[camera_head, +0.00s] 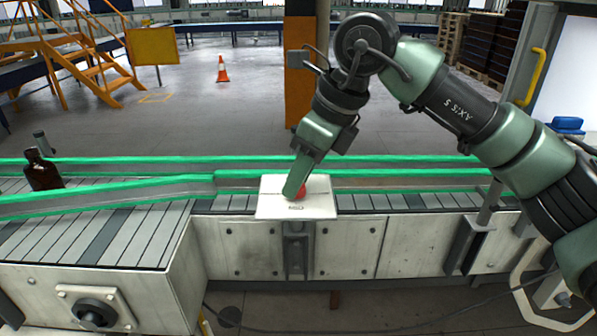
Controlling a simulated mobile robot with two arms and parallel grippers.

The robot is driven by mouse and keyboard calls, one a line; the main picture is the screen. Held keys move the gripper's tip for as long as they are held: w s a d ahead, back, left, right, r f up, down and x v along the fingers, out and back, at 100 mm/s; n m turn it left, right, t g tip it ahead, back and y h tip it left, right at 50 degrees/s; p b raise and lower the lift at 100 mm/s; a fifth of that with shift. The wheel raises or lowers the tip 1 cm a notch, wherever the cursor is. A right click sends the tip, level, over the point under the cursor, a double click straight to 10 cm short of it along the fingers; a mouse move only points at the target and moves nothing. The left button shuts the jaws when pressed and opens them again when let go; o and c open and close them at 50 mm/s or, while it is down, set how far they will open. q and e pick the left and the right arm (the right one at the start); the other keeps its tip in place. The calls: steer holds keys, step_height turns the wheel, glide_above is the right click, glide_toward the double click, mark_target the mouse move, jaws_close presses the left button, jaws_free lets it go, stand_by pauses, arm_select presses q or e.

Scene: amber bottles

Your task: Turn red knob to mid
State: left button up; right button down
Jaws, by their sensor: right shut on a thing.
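The red knob (301,191) sits on a white box (268,207) mounted at the front edge of the conveyor. Lettering shows on the box below the knob, and it seems to read "MID". My right gripper (293,190) comes down from above and is shut on the red knob. Its fingers cover the knob's left part, so the knob's pointer and exact angle are hidden. My left gripper is not in view.
An amber bottle (41,170) stands on the conveyor (95,232) at the left. Green guide rails (400,173) run along the belt behind the box. A black knob (94,313) is on the front panel at lower left. The belt right of the box is clear.

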steer(key=shift+w+r+n+g+y+p, duration=0.15)
steer(key=shift+n+g+p, duration=0.35)
steer(key=shift+n, duration=0.65)
steer(key=shift+f+n+g+y+p, duration=0.15)
steer(key=shift+n+g+p, duration=0.35)
steer(key=shift+n, duration=0.65)
steer(key=shift+r, duration=0.1)
steer(key=c, duration=1.1)
jaws_free()
steer(key=shift+d, duration=0.1)
steer(key=shift+v, duration=3.85)
